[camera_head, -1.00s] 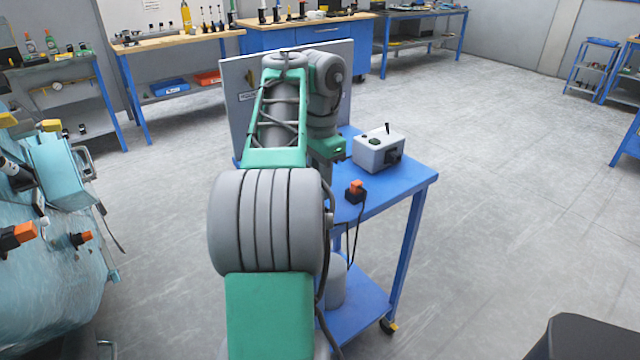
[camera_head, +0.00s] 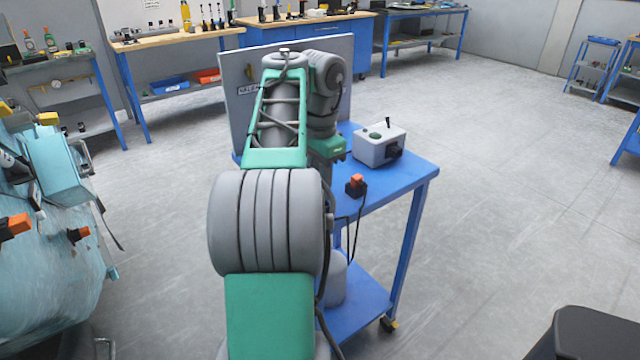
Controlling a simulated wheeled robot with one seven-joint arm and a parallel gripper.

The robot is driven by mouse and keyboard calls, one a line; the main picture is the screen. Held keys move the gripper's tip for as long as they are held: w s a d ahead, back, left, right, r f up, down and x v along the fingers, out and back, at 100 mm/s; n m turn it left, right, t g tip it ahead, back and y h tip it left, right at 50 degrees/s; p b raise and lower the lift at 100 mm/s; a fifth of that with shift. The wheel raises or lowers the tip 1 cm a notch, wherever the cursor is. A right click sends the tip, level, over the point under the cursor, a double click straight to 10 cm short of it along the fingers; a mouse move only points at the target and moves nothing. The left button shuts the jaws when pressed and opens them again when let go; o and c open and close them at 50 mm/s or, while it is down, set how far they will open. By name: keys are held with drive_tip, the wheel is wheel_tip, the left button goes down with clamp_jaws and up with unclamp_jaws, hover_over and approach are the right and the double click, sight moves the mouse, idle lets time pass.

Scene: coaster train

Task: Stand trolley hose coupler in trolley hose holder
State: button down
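The blue trolley (camera_head: 400,180) stands in front of me, partly behind my arm. My green and grey arm reaches over the trolley's left part. My gripper is hidden behind the arm, so its fingers and anything in them do not show.
A light-blue machine (camera_head: 50,265) with orange-capped couplers (camera_head: 78,234) fills the left side. Workbenches (camera_head: 300,30) line the back.

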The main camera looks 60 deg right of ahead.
drive_tip(key=shift+f, duration=0.2)
drive_tip(key=c, duration=1.1)
unclamp_jaws()
drive_tip(key=shift+c, duration=0.2)
wheel_tip(320, 180, up, 8)
drive_tip(key=p, duration=0.7)
